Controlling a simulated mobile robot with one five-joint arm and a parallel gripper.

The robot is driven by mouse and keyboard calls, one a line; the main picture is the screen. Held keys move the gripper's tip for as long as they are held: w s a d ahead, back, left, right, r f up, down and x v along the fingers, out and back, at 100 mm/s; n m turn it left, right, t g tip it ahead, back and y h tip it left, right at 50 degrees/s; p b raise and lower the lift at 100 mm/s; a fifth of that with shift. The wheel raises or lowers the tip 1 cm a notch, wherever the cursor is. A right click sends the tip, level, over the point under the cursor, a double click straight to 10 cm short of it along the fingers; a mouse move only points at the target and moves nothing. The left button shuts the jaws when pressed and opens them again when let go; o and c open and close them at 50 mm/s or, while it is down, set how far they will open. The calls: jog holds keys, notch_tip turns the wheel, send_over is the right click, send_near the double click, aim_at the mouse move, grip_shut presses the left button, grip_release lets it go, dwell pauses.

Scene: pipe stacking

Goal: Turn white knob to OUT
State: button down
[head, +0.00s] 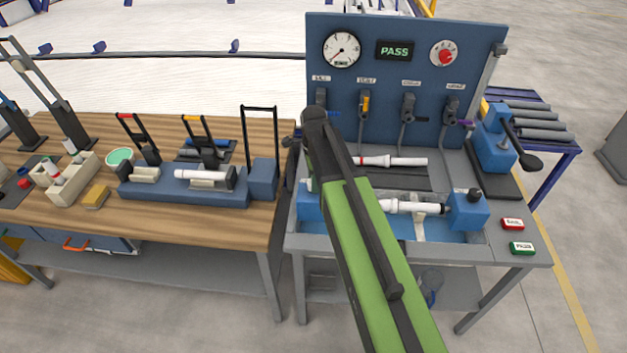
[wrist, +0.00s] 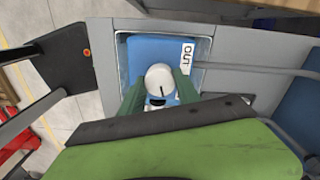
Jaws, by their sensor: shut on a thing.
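The white knob (wrist: 159,76) sits on a blue box (wrist: 143,49) in the wrist view. A dark mark on the knob points towards the bottom of the picture. A white label reading OUT (wrist: 187,53) is on the box to the upper right of the knob. Another white label below the knob is mostly hidden. My gripper (wrist: 160,84) has its green fingers on either side of the knob, shut on it. In the head view my arm covers this area, and the knob does not show.
A test bench (head: 520,258) with a blue back panel (head: 400,75) carries a gauge, a PASS display and levers. A white pipe (head: 410,207) lies in its trough. A wooden table (head: 240,230) with several fixtures stands to the left.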

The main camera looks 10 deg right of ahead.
jog(key=shift+w, duration=0.1)
jog(key=n, duration=0.8)
jog(key=shift+n, duration=0.3)
jog(key=n, duration=0.3)
jog(key=shift+n, duration=0.4)
jog(key=n, duration=1)
jog(key=shift+n, duration=0.4)
jog(key=n, duration=0.6)
jog(key=shift+n, duration=0.3)
